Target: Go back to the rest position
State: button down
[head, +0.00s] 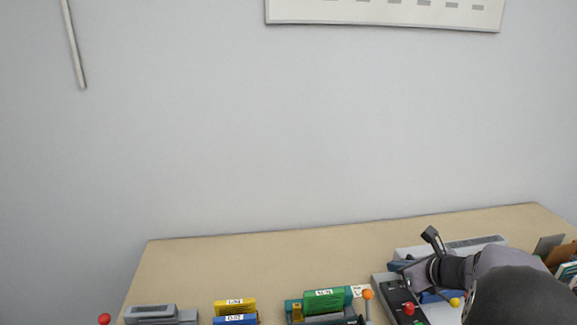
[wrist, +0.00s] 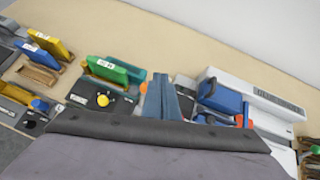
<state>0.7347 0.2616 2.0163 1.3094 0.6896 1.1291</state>
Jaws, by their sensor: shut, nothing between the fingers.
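My gripper (wrist: 161,78) shows in the wrist view as two blue-grey fingers held together, with nothing between them. In the head view my gripper (head: 393,266) is at the right, above the bench and over the grey equipment there. My dark wrist and arm links cover part of that equipment. The fingers seem apart from the things below, but the exact height is hard to tell.
The tan bench (head: 250,257) has a clear back strip. Along its front are yellow (head: 235,306), blue (head: 235,320) and green (head: 324,300) blocks, a grey device (head: 160,314), a red ball-topped knob (head: 104,319) and an orange one (head: 368,294). A wall stands behind.

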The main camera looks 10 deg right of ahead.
jog(key=s+a+f+n+g, duration=0.4)
jog(key=s+f+n, duration=0.2)
jog(key=s+n, duration=0.45)
jog(key=s+a+f+n+g, duration=0.45)
jog(key=s+f+n, duration=0.25)
jog(key=s+n, duration=0.3)
jog(key=s+a+n+g+h, duration=0.1)
jog(key=s+a+n+g, duration=0.25)
jog(key=s+n, duration=0.35)
jog(key=w+a+r+n+t, duration=0.2)
jog(key=a+n, duration=0.3)
jog(key=a, duration=0.4)
jog(key=shift+w+r+h, duration=0.15)
jog(key=shift+w+h, duration=0.25)
jog(key=shift+w, duration=0.2)
